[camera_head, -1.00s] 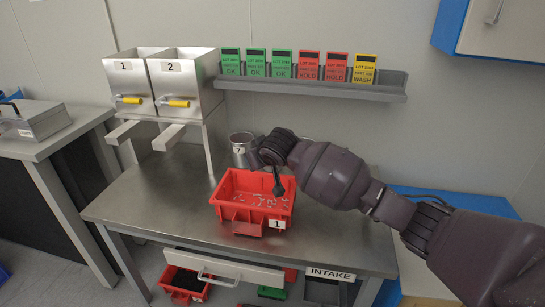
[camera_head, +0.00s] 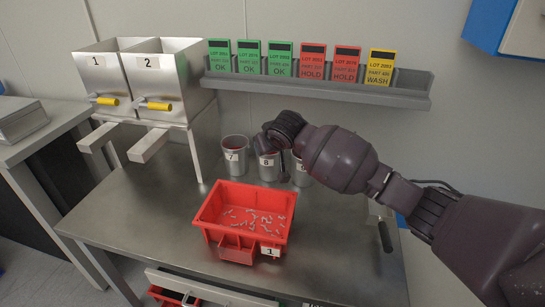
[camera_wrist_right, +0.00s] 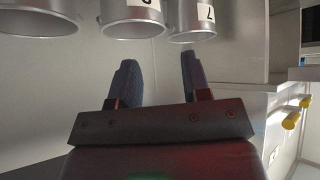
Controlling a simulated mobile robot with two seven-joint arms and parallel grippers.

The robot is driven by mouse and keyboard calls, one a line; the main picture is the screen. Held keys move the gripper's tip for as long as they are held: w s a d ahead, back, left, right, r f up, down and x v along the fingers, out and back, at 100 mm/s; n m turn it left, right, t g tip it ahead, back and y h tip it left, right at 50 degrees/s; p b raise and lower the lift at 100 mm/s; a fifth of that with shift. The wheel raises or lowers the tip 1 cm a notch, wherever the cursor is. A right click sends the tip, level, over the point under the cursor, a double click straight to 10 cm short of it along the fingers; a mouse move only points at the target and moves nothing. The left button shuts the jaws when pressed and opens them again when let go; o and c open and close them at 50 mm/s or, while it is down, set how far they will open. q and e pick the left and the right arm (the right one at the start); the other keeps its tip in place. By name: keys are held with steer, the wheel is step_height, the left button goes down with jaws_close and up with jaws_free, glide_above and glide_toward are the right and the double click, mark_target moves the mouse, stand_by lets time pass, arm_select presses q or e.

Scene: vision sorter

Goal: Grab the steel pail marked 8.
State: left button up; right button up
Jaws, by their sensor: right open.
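The steel pail marked 8 (camera_head: 268,172) stands upright on the steel table, behind the red bin. It is the middle one of three pails, and its top is partly hidden by my right gripper. My right gripper (camera_head: 273,146) is open and appears over or in front of its rim in the head view. In the right wrist view, the open fingers (camera_wrist_right: 160,78) are spread with nothing between them. The middle pail (camera_wrist_right: 132,25) shows there above and beyond the fingertips, with its label cut off by the picture's edge. My left gripper is not in view.
The pail marked 7 (camera_head: 234,158) stands close on the left. A third pail (camera_head: 301,178) on the right is partly hidden by my arm. The red bin 1 (camera_head: 213,221) with small parts stands in front. Steel hoppers (camera_head: 160,85) stand left, and a card shelf (camera_head: 320,92) hangs behind.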

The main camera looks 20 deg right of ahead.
steer(key=b+x, duration=0.1)
steer(key=x, duration=0.4)
steer(key=b, duration=0.2)
glide_above(260, 167)
steer(key=shift+w+d+f, duration=0.1)
steer(key=shift+w+f, duration=0.05)
steer(key=shift+f, duration=1.7)
steer(key=shift+w, duration=0.2)
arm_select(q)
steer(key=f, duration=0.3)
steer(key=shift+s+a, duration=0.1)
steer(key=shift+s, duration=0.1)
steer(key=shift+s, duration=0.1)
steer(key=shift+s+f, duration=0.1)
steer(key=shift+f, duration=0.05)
arm_select(e)
jaws_close()
